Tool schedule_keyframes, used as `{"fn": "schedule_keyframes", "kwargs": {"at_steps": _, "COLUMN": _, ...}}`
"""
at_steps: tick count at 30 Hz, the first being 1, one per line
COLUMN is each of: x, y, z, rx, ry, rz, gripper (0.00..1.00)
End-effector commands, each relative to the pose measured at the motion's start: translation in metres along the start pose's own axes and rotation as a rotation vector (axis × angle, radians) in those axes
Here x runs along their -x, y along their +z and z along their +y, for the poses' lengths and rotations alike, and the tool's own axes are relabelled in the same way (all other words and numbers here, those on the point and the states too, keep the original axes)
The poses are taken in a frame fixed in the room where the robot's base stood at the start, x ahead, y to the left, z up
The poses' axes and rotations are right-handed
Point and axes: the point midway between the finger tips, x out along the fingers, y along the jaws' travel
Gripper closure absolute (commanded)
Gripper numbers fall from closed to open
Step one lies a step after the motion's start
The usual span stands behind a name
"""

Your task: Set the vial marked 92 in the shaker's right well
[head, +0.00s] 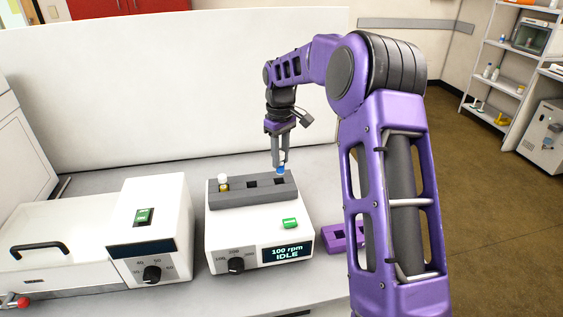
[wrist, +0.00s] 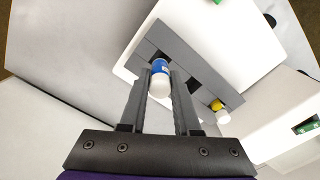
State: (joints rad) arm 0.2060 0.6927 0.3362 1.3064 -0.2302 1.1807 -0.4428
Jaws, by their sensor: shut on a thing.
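The shaker (head: 262,222) stands on the bench with a grey well block (head: 245,196) on top. My gripper (head: 280,163) is shut on a blue-labelled vial (head: 281,170) at the block's right end. In the wrist view this vial (wrist: 160,69) sits between the fingertips (wrist: 160,82), its white cap towards the camera. Its lower end is at the right well; I cannot tell how deep it is. No number on it is legible. A yellow-labelled vial with a white cap (head: 223,182) stands in the left well. The middle well (head: 252,185) looks empty.
A purple rack (head: 338,238) lies right of the shaker, partly hidden by my arm. A white device with a dial (head: 150,232) stands close on the left. A white panel (head: 150,90) rises behind the bench. The shaker display (head: 287,251) reads 100 rpm IDLE.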

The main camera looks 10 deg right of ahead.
Motion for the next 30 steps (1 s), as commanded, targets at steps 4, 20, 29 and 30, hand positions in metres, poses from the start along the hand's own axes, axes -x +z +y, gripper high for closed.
{"fn": "schedule_keyframes", "kwargs": {"at_steps": 4, "x": 0.002, "y": -0.002, "z": 0.001, "rx": 0.001, "ry": 0.000, "rz": 0.001, "gripper": 1.00}}
{"fn": "schedule_keyframes", "kwargs": {"at_steps": 20, "x": -0.034, "y": -0.001, "z": 0.001, "rx": 0.000, "ry": -0.001, "rz": 0.000, "gripper": 1.00}}
{"fn": "schedule_keyframes", "kwargs": {"at_steps": 29, "x": -0.053, "y": -0.001, "z": 0.001, "rx": 0.000, "ry": 0.000, "rz": 0.000, "gripper": 1.00}}
{"fn": "schedule_keyframes", "kwargs": {"at_steps": 30, "x": -0.053, "y": -0.001, "z": 0.001, "rx": 0.000, "ry": 0.000, "rz": 0.000, "gripper": 1.00}}
